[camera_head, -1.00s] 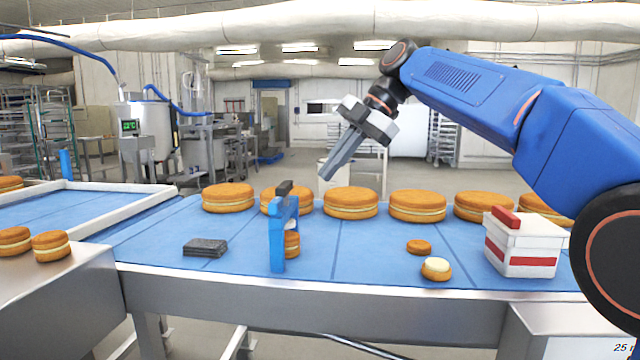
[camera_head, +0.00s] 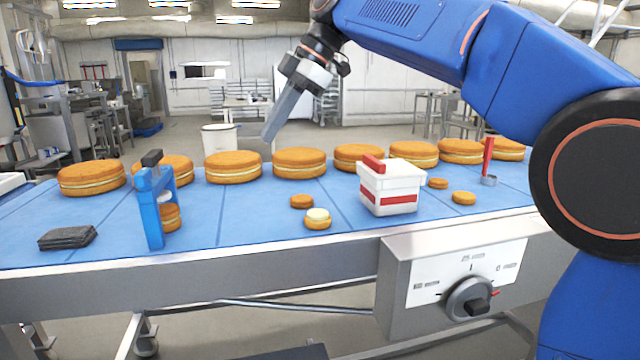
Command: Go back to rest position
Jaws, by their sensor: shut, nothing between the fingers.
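My gripper (camera_head: 268,138) hangs from my blue arm above the far side of the blue conveyor belt (camera_head: 262,222). Its grey fingers are closed together, point down to the left and hold nothing. In the picture the fingertips show just above the row of large filled rounds, apart from them.
Several large filled rounds (camera_head: 233,167) line the belt's far side. Nearer are a blue frame (camera_head: 150,207), a dark stack (camera_head: 67,238), small rounds (camera_head: 318,219), a white-red box (camera_head: 390,187) and a red-handled tool (camera_head: 488,162). A dial panel (camera_head: 468,290) is on the front.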

